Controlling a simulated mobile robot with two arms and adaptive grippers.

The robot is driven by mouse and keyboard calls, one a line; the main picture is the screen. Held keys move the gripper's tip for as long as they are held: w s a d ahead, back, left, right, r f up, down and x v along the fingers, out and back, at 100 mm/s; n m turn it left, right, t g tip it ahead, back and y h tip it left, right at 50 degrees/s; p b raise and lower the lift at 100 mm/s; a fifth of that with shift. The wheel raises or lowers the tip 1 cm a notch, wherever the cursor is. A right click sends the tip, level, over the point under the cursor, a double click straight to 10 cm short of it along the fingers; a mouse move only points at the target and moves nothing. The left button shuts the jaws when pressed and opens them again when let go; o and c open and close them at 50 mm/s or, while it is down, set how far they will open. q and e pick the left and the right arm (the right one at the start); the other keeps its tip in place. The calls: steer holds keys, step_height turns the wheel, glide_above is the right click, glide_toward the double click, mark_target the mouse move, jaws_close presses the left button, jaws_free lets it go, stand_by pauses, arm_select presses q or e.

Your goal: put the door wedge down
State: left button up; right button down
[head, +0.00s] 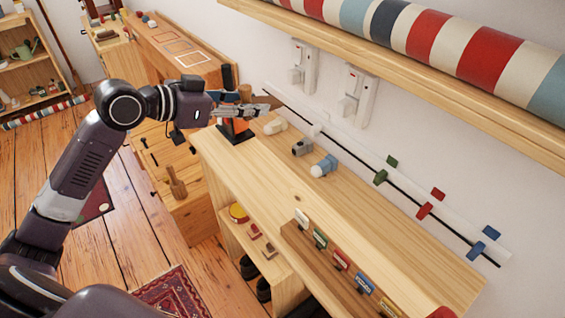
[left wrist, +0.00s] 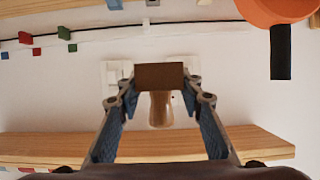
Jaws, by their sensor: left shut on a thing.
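The door wedge (left wrist: 160,76) is a brown block that shows between the fingertips in the left wrist view. In the head view its brown tip (head: 271,100) shows just past the fingers. My left gripper (head: 256,108) is shut on it and holds it close to the wall, over the far end of the long wooden bench top (head: 335,205). The fingers also show in the left wrist view (left wrist: 160,92), one on each side of the wedge. I cannot tell how far the wedge is above the wood. My right gripper is not in view.
An orange and black object (head: 236,130) stands under my left gripper. A wall strip (head: 345,150) carries coloured clips. Wall switches (head: 356,97) and a shelf with a striped roll (head: 430,35) are above.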

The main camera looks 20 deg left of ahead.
arm_select(q)
step_height(320, 180, down, 7)
glide_above(256, 174)
step_height(256, 174, down, 7)
steer(key=shift+f, duration=0.1)
steer(key=shift+a+f, duration=0.1)
steer(key=shift+f, duration=0.5)
step_height(256, 174, down, 4)
steer(key=shift+f, duration=0.1)
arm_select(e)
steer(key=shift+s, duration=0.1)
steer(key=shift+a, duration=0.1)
arm_select(q)
steer(key=shift+f, duration=0.1)
steer(key=o, duration=1.2)
steer(key=shift+o, duration=0.2)
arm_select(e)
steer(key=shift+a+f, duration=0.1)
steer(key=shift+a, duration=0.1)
